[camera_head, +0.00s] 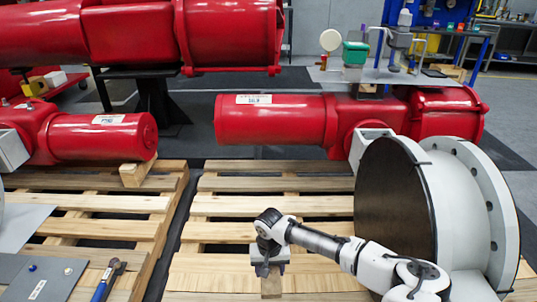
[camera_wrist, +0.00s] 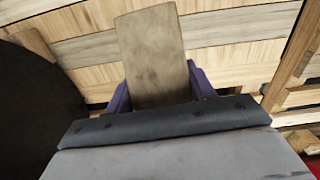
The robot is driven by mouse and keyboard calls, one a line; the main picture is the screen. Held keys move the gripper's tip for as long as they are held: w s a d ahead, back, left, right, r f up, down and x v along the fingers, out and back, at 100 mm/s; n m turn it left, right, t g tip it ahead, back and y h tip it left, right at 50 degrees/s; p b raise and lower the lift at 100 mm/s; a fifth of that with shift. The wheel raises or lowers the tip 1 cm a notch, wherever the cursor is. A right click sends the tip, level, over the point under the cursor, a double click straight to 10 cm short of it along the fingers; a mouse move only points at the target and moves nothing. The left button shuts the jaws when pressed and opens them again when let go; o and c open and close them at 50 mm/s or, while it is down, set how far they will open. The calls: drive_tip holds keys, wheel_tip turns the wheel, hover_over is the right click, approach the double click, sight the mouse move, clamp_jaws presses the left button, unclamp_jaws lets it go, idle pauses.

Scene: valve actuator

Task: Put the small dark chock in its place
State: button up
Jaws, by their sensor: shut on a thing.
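The small dark chock (camera_wrist: 152,58) is a grey-brown wooden block between the two purple fingers of my gripper (camera_wrist: 159,88) in the wrist view. The fingers are shut on its sides, and its long end sticks out past them. In the head view my gripper (camera_head: 270,262) is low over the middle pallet, left of the big white flanged valve. The chock's lower end (camera_head: 271,287) shows below the fingers. I cannot tell whether it touches the slats. Its place cannot be made out for certain.
The white valve (camera_head: 455,215) with a dark round face stands close on the right. A red actuator (camera_head: 290,120) lies behind the pallet (camera_head: 230,210). A light wooden block (camera_head: 137,173) sits under the left red actuator (camera_head: 100,137). Pallet slats left of my gripper are clear.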

sight(268, 287)
drive_tip(key=m, duration=0.1)
drive_tip(key=w+m, duration=0.1)
drive_tip(key=r+m, duration=0.1)
drive_tip(key=m, duration=0.1)
drive_tip(key=shift+w+a, duration=0.2)
drive_tip(key=shift+w, duration=0.05)
drive_tip(key=s+r+n+p, duration=0.1)
drive_tip(key=r+p, duration=0.1)
drive_tip(key=p, duration=0.2)
drive_tip(key=s+r+n+p, duration=0.1)
drive_tip(key=s+r+p, duration=0.1)
drive_tip(key=r+p, duration=0.1)
drive_tip(key=s+r+n+p, duration=0.1)
drive_tip(key=r+p, duration=0.1)
drive_tip(key=p, duration=0.3)
drive_tip(key=shift+s+r, duration=0.2)
drive_tip(key=shift+r, duration=0.15)
drive_tip(key=f, duration=0.3)
drive_tip(key=s+f, duration=0.1)
drive_tip(key=f, duration=0.2)
drive_tip(key=s+f, duration=0.1)
drive_tip(key=f, duration=0.2)
drive_tip(key=shift+s+f, duration=0.1)
drive_tip(key=shift+f, duration=0.25)
drive_tip(key=shift+a+f, duration=0.15)
drive_tip(key=shift+f, duration=0.15)
